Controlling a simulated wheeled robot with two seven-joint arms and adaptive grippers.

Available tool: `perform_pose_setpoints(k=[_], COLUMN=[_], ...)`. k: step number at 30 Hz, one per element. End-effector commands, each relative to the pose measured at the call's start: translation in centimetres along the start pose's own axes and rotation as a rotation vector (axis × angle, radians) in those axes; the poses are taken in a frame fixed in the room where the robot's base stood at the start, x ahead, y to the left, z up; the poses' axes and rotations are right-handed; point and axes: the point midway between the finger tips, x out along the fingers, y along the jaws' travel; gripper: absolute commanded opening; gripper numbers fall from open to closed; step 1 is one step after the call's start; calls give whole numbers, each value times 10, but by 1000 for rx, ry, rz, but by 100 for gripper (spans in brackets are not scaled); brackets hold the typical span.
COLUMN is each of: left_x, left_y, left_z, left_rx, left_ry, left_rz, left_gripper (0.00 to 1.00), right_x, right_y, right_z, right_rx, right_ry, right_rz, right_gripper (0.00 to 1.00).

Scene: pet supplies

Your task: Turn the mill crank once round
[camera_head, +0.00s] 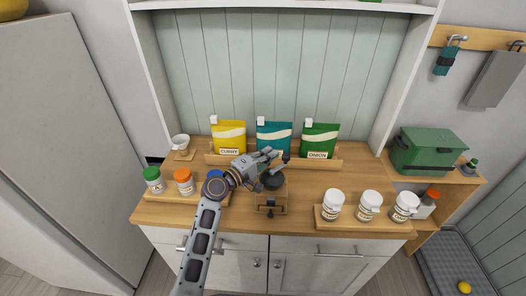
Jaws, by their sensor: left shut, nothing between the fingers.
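The mill (271,197) is a small wooden box with a dark round top (273,181), standing near the middle of the wooden counter. My left gripper (272,156) is over the back-left side of the mill's top, with its fingers shut and nothing held. A small dark part, perhaps the crank's knob (286,156), shows right by the fingertips. The gripper hides most of the crank, so I cannot tell whether they touch. My right gripper is not in view.
Yellow (229,136), teal (273,137) and green (320,140) pouches stand on a wooden rack behind the mill. Jars with green (151,174), orange (183,175) and blue lids stand left, the blue partly behind my arm. White-lidded jars (369,206) stand front right. A green box (428,151) is far right.

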Motion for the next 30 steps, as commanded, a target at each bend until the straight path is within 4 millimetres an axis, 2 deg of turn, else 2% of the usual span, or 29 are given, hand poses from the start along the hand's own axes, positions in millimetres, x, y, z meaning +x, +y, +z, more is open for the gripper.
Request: perform_pose_setpoints(k=[6, 30], left_x=[2, 4], left_y=[0, -1], left_z=[8, 9], left_rx=[1, 0], left_ry=[0, -45], left_rz=[0, 0], left_gripper=[0, 0], right_x=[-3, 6], right_y=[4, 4], right_z=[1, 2], right_rx=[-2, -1], right_ry=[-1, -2], right_rz=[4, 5], right_gripper=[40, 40])
